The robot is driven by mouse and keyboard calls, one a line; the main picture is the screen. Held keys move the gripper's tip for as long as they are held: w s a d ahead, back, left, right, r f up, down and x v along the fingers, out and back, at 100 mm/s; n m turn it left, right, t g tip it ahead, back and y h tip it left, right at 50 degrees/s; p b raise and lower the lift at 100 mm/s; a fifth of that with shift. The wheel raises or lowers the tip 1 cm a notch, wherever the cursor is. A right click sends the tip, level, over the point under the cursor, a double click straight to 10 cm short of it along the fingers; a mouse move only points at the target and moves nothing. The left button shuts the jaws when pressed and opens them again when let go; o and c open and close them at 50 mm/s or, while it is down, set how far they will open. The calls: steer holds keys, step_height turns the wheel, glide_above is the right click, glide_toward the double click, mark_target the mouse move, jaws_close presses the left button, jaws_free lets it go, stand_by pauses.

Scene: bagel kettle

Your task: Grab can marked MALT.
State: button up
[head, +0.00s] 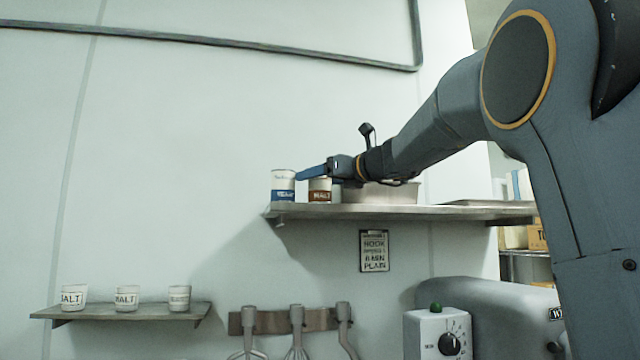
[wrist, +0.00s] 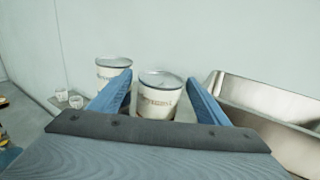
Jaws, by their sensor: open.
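The can with a brown band (head: 320,192), whose lettering seems to read MALT, stands upright on the upper shelf. In the wrist view this can (wrist: 157,97) shows between my two blue fingers, its base hidden behind the gripper body. My gripper (head: 312,173) reaches in from the right at about the height of the can tops. In the wrist view my gripper (wrist: 168,80) is open, with nothing clasped. A similar can with a blue band (head: 283,186) stands just left; it shows in the wrist view (wrist: 115,72) beyond the left finger.
A metal pan (head: 385,193) sits right of the cans on the upper shelf (head: 400,212). The wall is close behind. Whisk tools (head: 297,325) hang below.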

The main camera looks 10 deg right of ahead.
steer(key=shift+w+a, duration=0.1)
steer(key=shift+w, duration=0.05)
steer(key=c, duration=1.3)
